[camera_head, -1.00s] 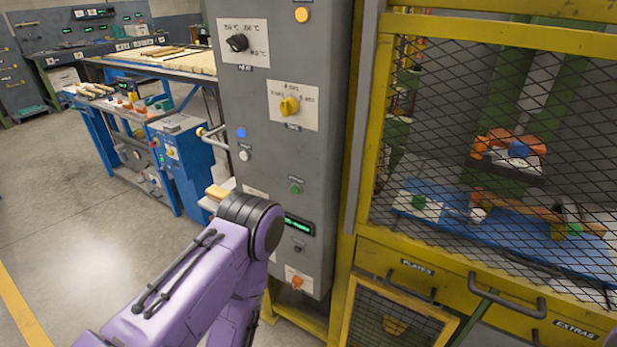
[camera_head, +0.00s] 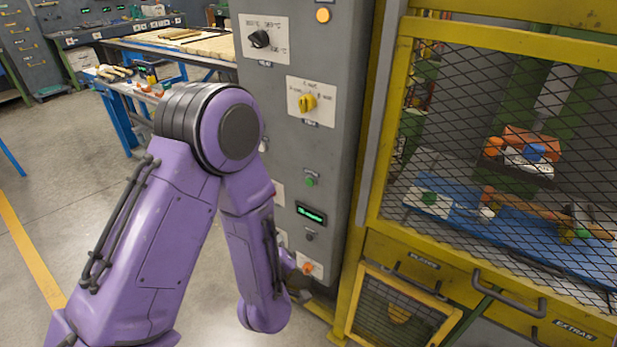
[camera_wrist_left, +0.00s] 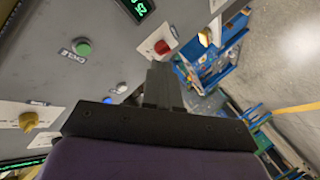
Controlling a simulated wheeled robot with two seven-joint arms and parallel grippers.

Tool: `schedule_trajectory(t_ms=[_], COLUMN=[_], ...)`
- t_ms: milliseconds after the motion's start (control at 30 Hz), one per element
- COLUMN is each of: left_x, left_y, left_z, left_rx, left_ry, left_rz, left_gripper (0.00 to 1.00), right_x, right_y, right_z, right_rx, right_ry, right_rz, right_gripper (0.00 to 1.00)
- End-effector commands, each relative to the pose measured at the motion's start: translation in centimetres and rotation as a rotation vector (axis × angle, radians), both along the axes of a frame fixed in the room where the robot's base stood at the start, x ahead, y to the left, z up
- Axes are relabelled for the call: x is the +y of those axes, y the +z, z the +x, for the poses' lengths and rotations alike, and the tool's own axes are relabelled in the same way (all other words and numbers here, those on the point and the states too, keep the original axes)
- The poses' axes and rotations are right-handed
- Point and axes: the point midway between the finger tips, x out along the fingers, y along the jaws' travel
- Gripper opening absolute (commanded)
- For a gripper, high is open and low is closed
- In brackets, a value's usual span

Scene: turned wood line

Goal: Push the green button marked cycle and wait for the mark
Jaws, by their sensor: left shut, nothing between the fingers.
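The green button (camera_wrist_left: 82,48) labelled CYCLE shows in the left wrist view on the grey panel, left of and apart from my gripper tips. A green button (camera_head: 310,181) also shows on the panel in the head view; its label is too small to read. My left gripper (camera_wrist_left: 158,70) is shut and empty, pointing toward the panel, with a red button (camera_wrist_left: 162,47) just beyond its tips in the picture. In the head view it is mostly behind my purple forearm, low at the panel. My right gripper is out of view.
The grey control panel (camera_head: 345,60) carries a yellow selector (camera_head: 308,102), a black knob (camera_head: 259,39) and a green-lit display (camera_head: 311,213). A yellow mesh enclosure (camera_head: 400,150) stands right of it. Open floor (camera_head: 60,170) lies left.

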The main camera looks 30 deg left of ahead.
Motion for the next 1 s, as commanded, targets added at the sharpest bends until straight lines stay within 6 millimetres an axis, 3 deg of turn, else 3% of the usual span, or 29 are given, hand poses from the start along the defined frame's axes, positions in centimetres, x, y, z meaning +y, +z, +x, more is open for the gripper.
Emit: schedule_trajectory(t_ms=[33, 100, 233, 667, 1000], left_x=[0.1, 0.3, 0.5, 0.5, 0.1], left_y=[2.7, 5.2, 7.6, 7.8, 7.7], left_z=[0.8, 1.4, 1.8, 2.2, 6.8], left_rx=[-0.079, -0.166, -0.251, -0.264, -0.263], left_ry=[0.022, 0.048, 0.074, 0.078, 0.079], left_rz=[-0.012, -0.026, -0.043, -0.045, -0.046], left_gripper=[0.00, 0.00, 0.00, 0.00, 0.00], right_x=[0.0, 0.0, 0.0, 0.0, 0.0], right_y=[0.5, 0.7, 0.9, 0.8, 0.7], right_z=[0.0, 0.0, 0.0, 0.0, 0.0], right_rx=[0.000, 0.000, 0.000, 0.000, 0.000], right_ry=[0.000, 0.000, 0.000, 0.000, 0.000], right_rz=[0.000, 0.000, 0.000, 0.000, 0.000], right_gripper=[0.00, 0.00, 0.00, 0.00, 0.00])
